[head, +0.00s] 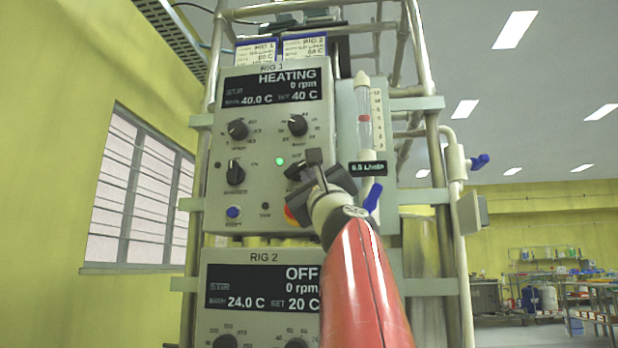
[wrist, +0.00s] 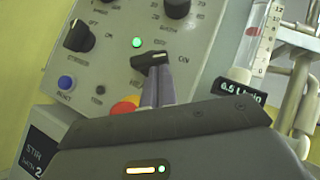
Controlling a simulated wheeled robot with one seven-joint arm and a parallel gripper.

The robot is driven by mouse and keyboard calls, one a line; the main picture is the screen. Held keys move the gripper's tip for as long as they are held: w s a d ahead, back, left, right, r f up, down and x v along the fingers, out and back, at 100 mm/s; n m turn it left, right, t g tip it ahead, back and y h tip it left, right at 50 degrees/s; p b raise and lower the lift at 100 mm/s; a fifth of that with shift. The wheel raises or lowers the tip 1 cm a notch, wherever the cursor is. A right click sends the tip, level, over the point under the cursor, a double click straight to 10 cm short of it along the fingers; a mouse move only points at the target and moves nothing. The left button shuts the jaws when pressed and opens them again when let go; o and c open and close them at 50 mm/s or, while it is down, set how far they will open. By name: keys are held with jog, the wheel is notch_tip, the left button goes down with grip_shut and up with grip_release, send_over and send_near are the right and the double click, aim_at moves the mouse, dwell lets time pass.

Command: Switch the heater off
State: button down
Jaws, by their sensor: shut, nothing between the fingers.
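The RIG 1 panel (head: 255,200) reads HEATING, 0 rpm, 40.0 C and 40 C on its display (head: 272,88). A green lamp (head: 280,161) is lit; it also glows in the wrist view (wrist: 137,42). Beside it is the black heater knob (wrist: 150,60), with its bar lying roughly toward the ON label in the wrist view. In the head view the knob (head: 294,171) is partly hidden by my gripper (head: 314,158). My gripper is shut and empty, its fingertips (wrist: 158,88) at the knob's lower edge in the wrist view; I cannot tell whether they touch it.
Another switch knob (head: 235,172) and a blue button (head: 233,212) are at the left. Two dials sit above. A red and yellow button (wrist: 125,107) is partly hidden below my fingers. A flowmeter (head: 364,115) stands right. The RIG 2 panel (head: 230,265) below reads OFF.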

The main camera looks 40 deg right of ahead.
jog(key=shift+s+d+r+n+y+p, duration=0.15)
jog(key=shift+n+y+p, duration=0.1)
jog(key=shift+n+y, duration=0.3)
jog(key=shift+a+r+n+y+p, duration=0.1)
jog(key=shift+n+y+p, duration=0.15)
jog(key=shift+n+y, duration=0.25)
